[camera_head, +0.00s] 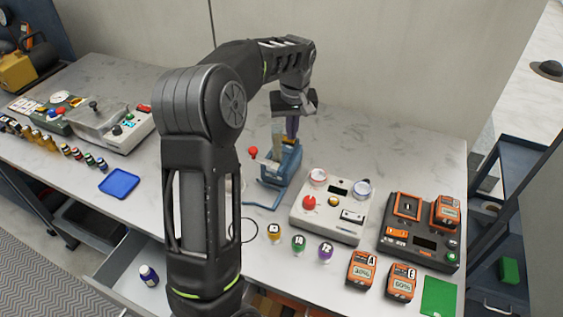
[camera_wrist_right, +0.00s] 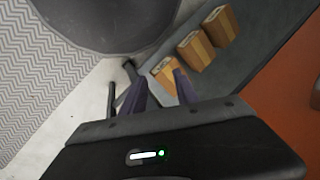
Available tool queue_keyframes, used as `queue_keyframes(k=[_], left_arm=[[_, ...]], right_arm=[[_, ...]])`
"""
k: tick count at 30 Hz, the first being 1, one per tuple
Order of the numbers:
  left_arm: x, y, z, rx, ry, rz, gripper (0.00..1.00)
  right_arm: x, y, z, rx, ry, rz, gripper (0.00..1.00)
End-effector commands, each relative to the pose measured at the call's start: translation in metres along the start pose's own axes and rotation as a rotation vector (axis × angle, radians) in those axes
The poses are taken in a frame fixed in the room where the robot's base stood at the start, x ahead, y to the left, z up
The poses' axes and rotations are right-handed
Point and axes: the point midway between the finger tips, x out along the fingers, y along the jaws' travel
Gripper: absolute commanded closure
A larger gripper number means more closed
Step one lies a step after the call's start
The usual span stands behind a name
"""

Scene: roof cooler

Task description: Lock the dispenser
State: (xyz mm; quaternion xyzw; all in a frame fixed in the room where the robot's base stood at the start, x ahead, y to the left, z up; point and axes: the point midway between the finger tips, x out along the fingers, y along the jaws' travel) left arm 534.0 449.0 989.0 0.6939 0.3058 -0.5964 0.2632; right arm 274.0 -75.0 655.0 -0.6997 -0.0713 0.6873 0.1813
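The dispenser appears to be the blue device (camera_head: 282,166) standing on the light marble counter in the head view, with a red knob (camera_head: 253,152) at its left side. My left arm hides part of the counter left of the device. My right gripper (camera_wrist_right: 160,88) shows only in the right wrist view. Its two purple fingers are apart, with nothing visibly held.
A white console (camera_head: 333,208) with knobs stands right of the device, beside a dark charger (camera_head: 420,232) with orange batteries. Small numbered bottles (camera_head: 299,244) line the front. A blue tray (camera_head: 119,183) lies left. An open drawer (camera_head: 130,270) holds a purple bottle (camera_head: 148,275).

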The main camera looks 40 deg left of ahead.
Motion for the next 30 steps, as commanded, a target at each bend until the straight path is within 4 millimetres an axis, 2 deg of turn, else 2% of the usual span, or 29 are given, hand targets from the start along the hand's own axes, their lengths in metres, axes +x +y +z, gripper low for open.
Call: queue_keyframes(k=[8,30], left_arm=[[-0.004,0.0,-0.001,0.0,0.0,-0.001,1.0],[-0.066,0.0,-0.01,0.0,0.001,0.0,1.0]], right_arm=[[-0.003,-0.001,0.0,0.0,0.0,0.0,0.64],[-0.049,-0.018,0.001,0.0,0.0,0.0,0.64]])
